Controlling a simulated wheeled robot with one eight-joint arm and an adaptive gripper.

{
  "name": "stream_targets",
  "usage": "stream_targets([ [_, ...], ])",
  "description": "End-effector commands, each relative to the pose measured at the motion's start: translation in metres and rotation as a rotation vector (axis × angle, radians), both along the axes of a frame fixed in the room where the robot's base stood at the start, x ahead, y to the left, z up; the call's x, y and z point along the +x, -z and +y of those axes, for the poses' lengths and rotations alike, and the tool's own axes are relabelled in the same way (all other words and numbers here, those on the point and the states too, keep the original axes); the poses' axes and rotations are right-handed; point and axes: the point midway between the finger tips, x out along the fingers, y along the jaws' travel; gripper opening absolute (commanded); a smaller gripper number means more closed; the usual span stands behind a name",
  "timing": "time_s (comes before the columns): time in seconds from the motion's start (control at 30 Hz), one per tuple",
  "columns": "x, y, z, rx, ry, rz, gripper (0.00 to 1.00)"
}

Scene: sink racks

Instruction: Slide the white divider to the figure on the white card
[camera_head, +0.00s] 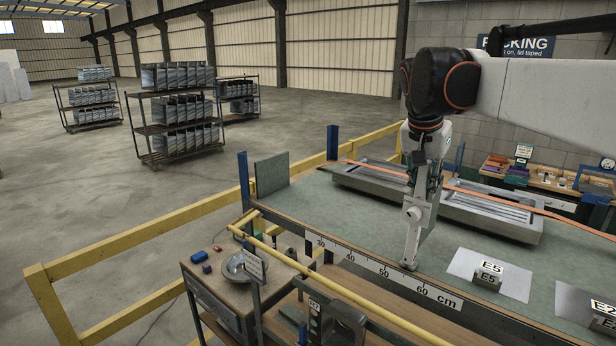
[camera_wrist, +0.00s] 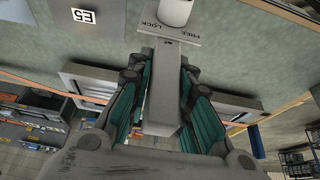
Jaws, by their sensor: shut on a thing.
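The pale divider (camera_head: 413,242) stands upright at the front edge of the green table, its foot at the ruler strip (camera_head: 384,273) between the 50 and 60 marks. My gripper (camera_head: 424,188) is around its upper part. In the wrist view my gripper (camera_wrist: 164,75) is shut on the divider's long pale bar (camera_wrist: 162,100), a dark finger on each side. A plate marked FREE and LOCK (camera_wrist: 168,33) lies beyond it, with a white knob (camera_wrist: 175,10).
An E5 block (camera_head: 489,273) stands on a pale sheet right of the divider, and an E2 block (camera_head: 604,314) farther right. Grey metal trays (camera_head: 490,215) lie behind. A yellow rail (camera_head: 340,290) runs along the front. The table left of the divider is clear.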

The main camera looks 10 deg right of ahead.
Motion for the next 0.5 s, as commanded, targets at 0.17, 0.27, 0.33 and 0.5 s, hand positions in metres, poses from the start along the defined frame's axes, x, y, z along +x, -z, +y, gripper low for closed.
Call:
stream_targets([
  [0.17,-0.0121,-0.0038,0.0005,-0.01,-0.001,-0.007,0.0],
  [0.27,-0.012,-0.0036,0.0006,-0.01,-0.001,-0.007,0.0],
  [0.33,-0.012,-0.0035,0.0009,-0.008,-0.001,-0.007,0.31],
  [0.5,-0.0123,-0.0027,0.0019,-0.006,-0.001,-0.005,0.4],
])
